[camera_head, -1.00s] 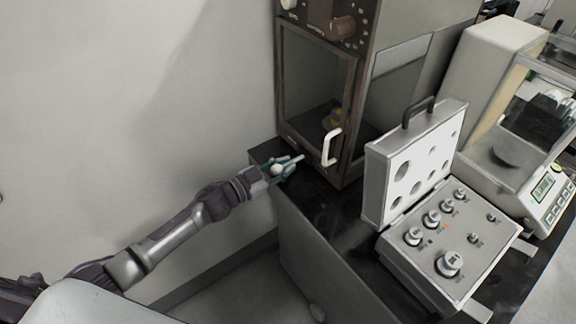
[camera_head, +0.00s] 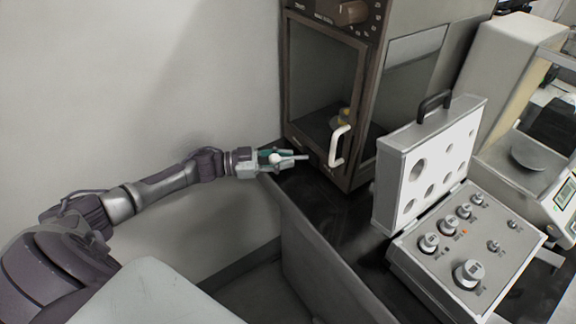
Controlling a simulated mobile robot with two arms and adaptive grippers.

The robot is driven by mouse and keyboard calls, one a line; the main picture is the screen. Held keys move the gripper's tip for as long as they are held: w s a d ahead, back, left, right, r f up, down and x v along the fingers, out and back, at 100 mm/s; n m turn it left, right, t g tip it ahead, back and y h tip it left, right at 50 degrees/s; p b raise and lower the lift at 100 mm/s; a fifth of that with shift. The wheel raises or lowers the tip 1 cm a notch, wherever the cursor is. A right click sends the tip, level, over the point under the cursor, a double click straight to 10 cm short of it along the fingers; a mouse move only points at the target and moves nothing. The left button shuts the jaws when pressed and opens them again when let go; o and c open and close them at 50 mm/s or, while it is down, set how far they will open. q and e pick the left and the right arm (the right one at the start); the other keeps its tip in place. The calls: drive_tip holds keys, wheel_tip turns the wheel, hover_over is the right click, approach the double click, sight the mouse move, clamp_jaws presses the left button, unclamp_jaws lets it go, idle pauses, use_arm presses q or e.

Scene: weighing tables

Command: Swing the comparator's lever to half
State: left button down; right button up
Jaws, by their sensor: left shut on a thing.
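The comparator (camera_head: 325,90) is a tall dark-brown cabinet with a glass front door and a white door handle (camera_head: 339,146). My left gripper (camera_head: 278,158) is at its lower front left corner, by the edge of the black bench top. It is shut on the lever, whose pale round knob (camera_head: 275,158) shows between the teal-tipped fingers. A thin pale rod points right from there towards the cabinet. Where the lever joins the comparator, and its exact angle, I cannot make out. My right gripper is not in view.
An open weight case (camera_head: 466,245) with knobbed weights and an upright holed lid stands right of the comparator. A pale balance (camera_head: 500,80) stands behind it. The bare wall is behind my left arm. Some dark bench top (camera_head: 345,215) is bare in front of the comparator.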

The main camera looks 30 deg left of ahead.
use_arm(q)
drive_tip(key=shift+a+f, duration=0.15)
drive_tip(key=c, duration=1.1)
unclamp_jaws()
drive_tip(key=shift+s+a, duration=0.1)
drive_tip(key=shift+c, duration=0.2)
drive_tip(key=shift+a, duration=0.1)
drive_tip(key=shift+d, duration=0.2)
wheel_tip(320, 180, up, 10)
drive_tip(key=shift+r, duration=0.1)
